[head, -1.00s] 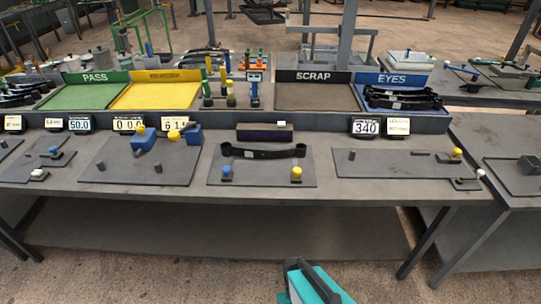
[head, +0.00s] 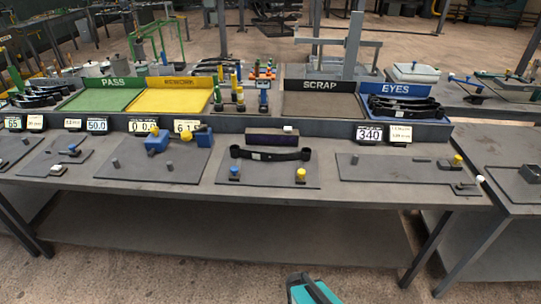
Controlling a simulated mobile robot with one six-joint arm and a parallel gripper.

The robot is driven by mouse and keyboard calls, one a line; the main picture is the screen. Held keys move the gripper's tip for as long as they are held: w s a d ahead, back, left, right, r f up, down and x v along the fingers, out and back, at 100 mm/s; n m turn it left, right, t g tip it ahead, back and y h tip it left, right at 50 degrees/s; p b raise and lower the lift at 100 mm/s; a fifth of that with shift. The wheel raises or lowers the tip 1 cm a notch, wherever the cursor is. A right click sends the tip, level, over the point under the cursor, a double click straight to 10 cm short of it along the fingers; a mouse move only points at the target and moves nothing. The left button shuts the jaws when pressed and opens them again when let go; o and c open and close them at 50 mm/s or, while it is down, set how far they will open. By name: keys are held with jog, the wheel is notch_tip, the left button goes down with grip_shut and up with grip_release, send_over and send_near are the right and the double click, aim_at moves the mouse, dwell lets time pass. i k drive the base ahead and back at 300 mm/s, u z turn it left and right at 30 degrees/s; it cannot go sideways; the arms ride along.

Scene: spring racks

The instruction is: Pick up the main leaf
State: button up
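A long, black, slightly curved leaf (head: 270,154) with an eye at each end lies on a grey fixture plate (head: 268,174) in the middle of the bench. It has a small pale label left of its middle. It is likely the main leaf. More black leaves (head: 404,108) lie stacked in the blue EYES tray (head: 374,104). A teal and dark end part of my arm, seemingly my gripper (head: 310,289), shows at the bottom edge, well in front of and apart from the leaf. Its fingers cannot be made out.
A blue knob (head: 235,171) and a yellow knob (head: 300,173) stand at the plate's front. A dark block (head: 278,137) stands behind the leaf. The green PASS tray (head: 100,99), yellow tray (head: 172,100) and SCRAP tray (head: 322,105) line the back. Floor is clear before the bench.

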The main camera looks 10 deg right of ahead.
aim_at(304, 154)
jog(key=u, duration=0.1)
jog(key=i, duration=0.95)
jog(key=z, duration=1)
jog(key=k, duration=0.15)
jog(key=u, duration=2.9)
